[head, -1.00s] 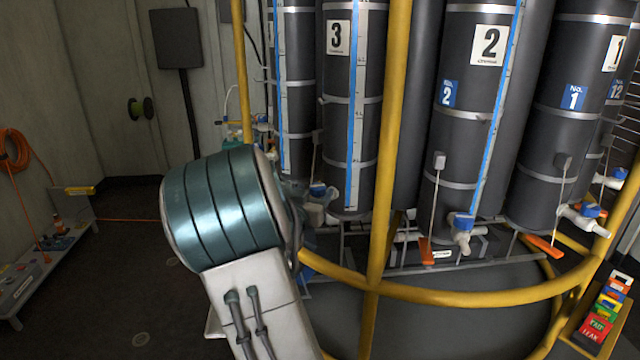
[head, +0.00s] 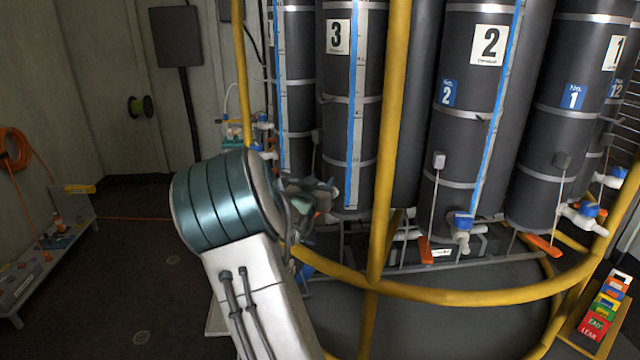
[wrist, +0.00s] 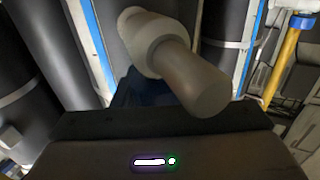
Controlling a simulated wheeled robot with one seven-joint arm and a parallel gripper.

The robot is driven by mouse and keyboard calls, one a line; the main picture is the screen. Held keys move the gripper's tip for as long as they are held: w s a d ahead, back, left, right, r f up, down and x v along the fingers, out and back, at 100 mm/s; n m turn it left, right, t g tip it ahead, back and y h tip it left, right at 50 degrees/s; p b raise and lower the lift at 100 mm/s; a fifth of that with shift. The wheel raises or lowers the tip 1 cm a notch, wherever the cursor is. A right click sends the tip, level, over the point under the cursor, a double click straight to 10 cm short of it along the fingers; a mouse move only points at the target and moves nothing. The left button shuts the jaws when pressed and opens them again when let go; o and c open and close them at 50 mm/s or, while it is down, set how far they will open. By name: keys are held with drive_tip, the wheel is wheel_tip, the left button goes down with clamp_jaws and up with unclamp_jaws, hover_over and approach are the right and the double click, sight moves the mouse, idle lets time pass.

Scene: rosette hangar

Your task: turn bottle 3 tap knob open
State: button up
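Bottle 3 (head: 337,100) is a tall dark cylinder with a white "3" label and a blue-edged scale strip. My gripper (head: 318,196) is at the foot of this bottle, where its tap is, and covers most of the tap in the head view. In the wrist view a pale tap body with a thick round spout (wrist: 192,78) fills the upper middle, close to the camera. A dark blue shape (wrist: 150,97), probably the knob, shows in shadow under it, just beyond my dark gripper body (wrist: 160,135). The fingertips are hidden, so I cannot tell their opening or contact.
A yellow upright rail (head: 388,130) and a curved yellow rail (head: 460,297) stand close to the right of my arm. Bottle 2 (head: 470,120) and its blue-knobbed tap (head: 461,230) are farther right. The floor at left (head: 110,260) is mostly clear.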

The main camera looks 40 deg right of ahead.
drive_tip(key=shift+f+n+t+b, duration=0.2)
drive_tip(key=shift+n+t+b, duration=0.15)
drive_tip(key=shift+b, duration=0.65)
drive_tip(key=t+y+b, duration=0.1)
drive_tip(key=b, duration=0.1)
drive_tip(key=n+t+y+b, duration=0.1)
drive_tip(key=b, duration=0.2)
drive_tip(key=shift+f+n, duration=0.2)
drive_tip(key=shift+n, duration=0.05)
drive_tip(key=n+t+y+b, duration=0.1)
drive_tip(key=b, duration=0.2)
drive_tip(key=n+t+y+b, duration=0.1)
drive_tip(key=y+b, duration=0.1)
drive_tip(key=b, duration=0.1)
drive_tip(key=shift+w+a+r+n+t+b, duration=0.15)
drive_tip(key=shift+a+n+t+b, duration=0.05)
drive_tip(key=shift+n+t+b, duration=0.1)
drive_tip(key=shift+w+a+r+n+t+y, duration=0.15)
drive_tip(key=shift+n+t+y, duration=0.25)
drive_tip(key=shift+y, duration=0.2)
drive_tip(key=shift+s+r+n+t+y, duration=0.15)
drive_tip(key=shift+n+t+y, duration=0.1)
drive_tip(key=shift+n+y, duration=0.25)
drive_tip(key=shift+w+y, duration=0.15)
drive_tip(key=shift+y, duration=0.25)
drive_tip(key=shift+a+n+t+y+p, duration=0.15)
drive_tip(key=shift+n+t+y+p, duration=0.15)
drive_tip(key=shift+n+y+p, duration=0.25)
drive_tip(key=o, duration=1)
